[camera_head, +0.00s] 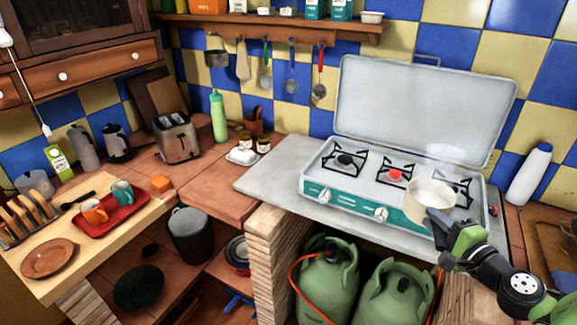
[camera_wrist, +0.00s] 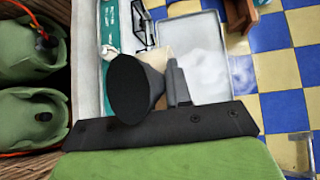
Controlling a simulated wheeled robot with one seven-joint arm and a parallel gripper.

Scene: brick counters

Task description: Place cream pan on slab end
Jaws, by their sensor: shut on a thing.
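The cream pan (camera_head: 431,194) shows in the head view over the right front part of the camping stove (camera_head: 330,183), with its opening facing up. My gripper (camera_head: 438,222) is at the pan's near side, shut on it. In the wrist view dark shapes hide most of the pan, and only a small cream patch (camera_wrist: 158,57) shows behind them. Whether the pan touches the stove is hard to tell. The grey slab (camera_head: 262,178) lies under the stove, and its bare left end shows to the left of the stove.
The stove's raised lid (camera_head: 425,105) stands behind the burners. A white bottle (camera_head: 530,175) stands to the right. Green gas cylinders (camera_head: 328,280) sit below the slab. A white dish (camera_head: 242,156) and jars stand just left of the slab, whose left end is clear.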

